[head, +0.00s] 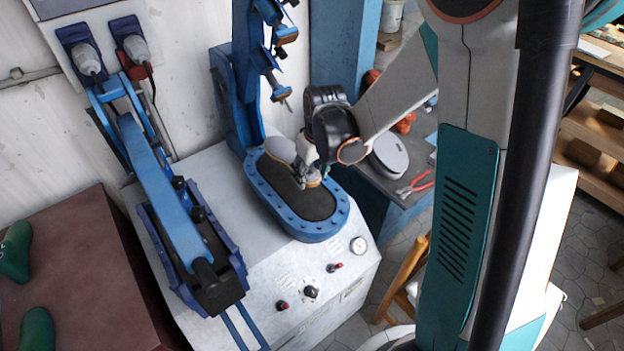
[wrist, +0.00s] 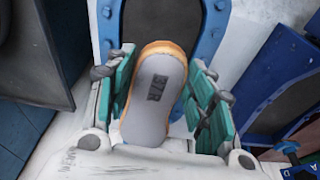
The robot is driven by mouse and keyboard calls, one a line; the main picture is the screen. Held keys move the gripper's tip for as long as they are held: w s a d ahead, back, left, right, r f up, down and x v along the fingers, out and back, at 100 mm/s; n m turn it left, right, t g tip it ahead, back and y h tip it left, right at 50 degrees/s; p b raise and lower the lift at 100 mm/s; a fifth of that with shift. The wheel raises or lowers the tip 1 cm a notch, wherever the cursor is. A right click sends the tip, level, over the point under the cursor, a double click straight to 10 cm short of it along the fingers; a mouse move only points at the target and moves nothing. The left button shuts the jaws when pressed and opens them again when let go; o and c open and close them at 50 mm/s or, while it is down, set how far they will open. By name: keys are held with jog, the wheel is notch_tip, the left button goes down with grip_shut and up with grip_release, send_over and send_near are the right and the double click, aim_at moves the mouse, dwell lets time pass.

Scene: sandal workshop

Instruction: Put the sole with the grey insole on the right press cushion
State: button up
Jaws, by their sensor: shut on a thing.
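The sole with the grey insole (wrist: 150,105) is between the teal fingers of my gripper (wrist: 163,92) in the wrist view. It has a tan-orange edge and a dark size mark on its grey face. My gripper is shut on its sides. In the head view, the grey end of this sole (head: 280,149) shows beside my gripper (head: 306,176), over the right press cushion (head: 305,203). That cushion is a dark oval pad in a blue bolted rim. I cannot tell whether the sole touches the pad.
The left press (head: 165,205), with its blue lever arm, stands beside the cushion. The upright blue press column (head: 247,80) rises behind it. Another grey sole (head: 389,157) and red pliers (head: 414,185) lie on the bench at right. A gauge and knobs are on the machine's front.

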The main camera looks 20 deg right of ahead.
aim_at(310, 200)
jog(key=shift+w+f+b, duration=0.15)
jog(key=shift+f+b, duration=0.95)
jog(key=shift+f, duration=0.45)
jog(key=shift+f, duration=0.1)
jog(key=shift+f+b, duration=2.05)
jog(key=shift+f, duration=0.9)
jog(key=shift+d+f+b, duration=0.1)
jog(key=shift+f+b, duration=0.25)
jog(key=shift+b, duration=0.05)
jog(key=o, duration=1.1)
jog(key=shift+r, duration=0.1)
jog(key=r, duration=0.4)
jog(key=s+r, duration=0.1)
jog(key=r, duration=0.3)
jog(key=s+r, duration=0.1)
jog(key=r, duration=0.2)
jog(key=shift+s+d+r, duration=0.25)
jog(key=shift+d+r, duration=0.05)
jog(key=shift+r, duration=0.1)
